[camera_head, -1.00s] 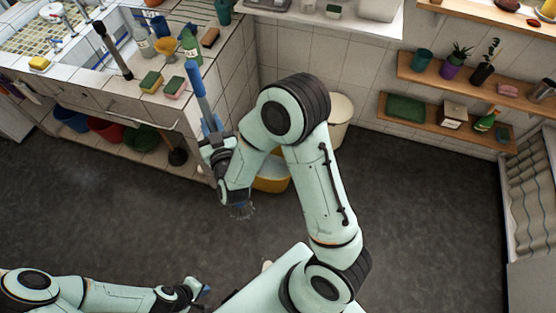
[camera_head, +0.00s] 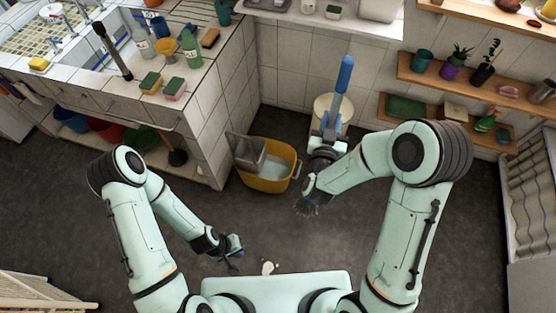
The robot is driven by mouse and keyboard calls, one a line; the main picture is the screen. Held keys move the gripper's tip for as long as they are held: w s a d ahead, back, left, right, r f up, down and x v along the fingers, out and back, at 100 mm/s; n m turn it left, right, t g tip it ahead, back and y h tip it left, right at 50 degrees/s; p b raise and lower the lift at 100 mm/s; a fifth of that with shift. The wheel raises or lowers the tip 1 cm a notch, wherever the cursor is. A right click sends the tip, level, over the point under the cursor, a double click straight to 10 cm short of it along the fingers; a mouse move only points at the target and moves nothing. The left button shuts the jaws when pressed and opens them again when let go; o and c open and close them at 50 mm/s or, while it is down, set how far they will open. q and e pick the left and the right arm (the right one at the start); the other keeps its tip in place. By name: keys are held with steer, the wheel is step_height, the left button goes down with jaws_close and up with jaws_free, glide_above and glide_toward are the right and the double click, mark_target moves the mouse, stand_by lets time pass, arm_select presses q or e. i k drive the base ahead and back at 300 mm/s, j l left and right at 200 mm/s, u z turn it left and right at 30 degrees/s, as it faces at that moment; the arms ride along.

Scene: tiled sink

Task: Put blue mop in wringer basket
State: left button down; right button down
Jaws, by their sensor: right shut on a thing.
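The grey wringer basket (camera_head: 247,147) sits on the left side of a yellow bucket (camera_head: 268,186) that holds pale water. The mop head is apart from the basket, to its right and nearer to me. My left gripper (camera_head: 235,254) is low in front of the bucket, holding no visible object; its finger gap is too small to judge.
A tiled sink counter (camera_head: 205,130) stands left of the bucket, with a plunger (camera_head: 176,156) by its lower shelf. A cream bin (camera_head: 325,103) is behind the mop. A small white item (camera_head: 268,267) lies on the floor. Dark floor is open around the bucket.

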mark_target(269, 166)
steer(key=l+z, duration=0.2)
steer(key=z, duration=1)
steer(key=i+z, duration=0.25)
steer(key=i+l+z, duration=0.1)
steer(key=z, duration=0.2)
steer(key=i+u, duration=0.6)
steer(key=u, duration=0.2)
steer(key=i+u, duration=0.15)
steer(key=u, duration=0.35)
steer(key=i+u, duration=0.15)
steer(key=u, duration=0.3)
steer(key=i+l+u, duration=0.1)
steer(key=u, duration=0.4)
steer(key=i+l+u, duration=0.15)
steer(key=u, duration=0.35)
